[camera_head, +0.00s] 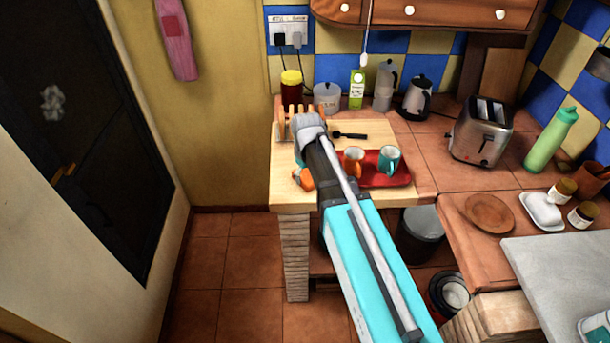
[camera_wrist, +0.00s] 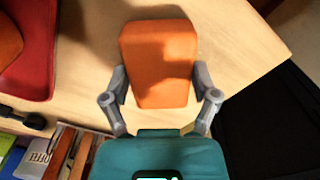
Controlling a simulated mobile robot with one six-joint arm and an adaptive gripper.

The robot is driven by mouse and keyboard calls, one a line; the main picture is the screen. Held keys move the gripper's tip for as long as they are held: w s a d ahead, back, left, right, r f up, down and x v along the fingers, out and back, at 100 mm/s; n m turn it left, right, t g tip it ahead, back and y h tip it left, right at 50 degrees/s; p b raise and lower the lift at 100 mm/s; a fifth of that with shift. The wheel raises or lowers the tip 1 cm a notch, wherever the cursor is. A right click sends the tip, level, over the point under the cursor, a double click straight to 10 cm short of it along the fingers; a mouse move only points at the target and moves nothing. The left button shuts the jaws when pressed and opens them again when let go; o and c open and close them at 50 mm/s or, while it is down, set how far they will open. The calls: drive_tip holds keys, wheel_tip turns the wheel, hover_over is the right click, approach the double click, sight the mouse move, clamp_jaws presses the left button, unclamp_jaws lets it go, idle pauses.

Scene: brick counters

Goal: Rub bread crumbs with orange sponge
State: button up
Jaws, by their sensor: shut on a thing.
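An orange sponge (camera_wrist: 160,64) is held between the two fingers of my gripper (camera_wrist: 161,78) in the wrist view. The fingers are shut against its left and right sides. It is over the pale wooden counter (camera_wrist: 235,60); I cannot tell whether it touches the surface. In the head view, an orange piece that looks like the sponge (camera_head: 303,179) shows left of my arm, near the left edge of the wooden counter (camera_head: 290,198). My arm hides much of the gripper there. I cannot make out any bread crumbs in either view.
A red tray (camera_head: 402,179) with an orange cup (camera_head: 354,160) and a teal cup (camera_head: 389,160) stands right of my arm. A black utensil (camera_head: 350,135) and a wooden rack (camera_head: 282,122) are behind. A toaster (camera_head: 480,131) stands farther right. Bare counter surrounds the sponge.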

sight(292, 172)
drive_tip(key=shift+d, duration=1.85)
drive_tip(key=shift+w, duration=0.1)
drive_tip(key=shift+w, duration=0.7)
drive_tip(key=shift+a, duration=0.15)
drive_tip(key=shift+w+a, duration=0.1)
drive_tip(key=shift+a, duration=1.8)
drive_tip(key=shift+a, duration=0.15)
drive_tip(key=shift+a+f, duration=0.1)
drive_tip(key=shift+a, duration=1.75)
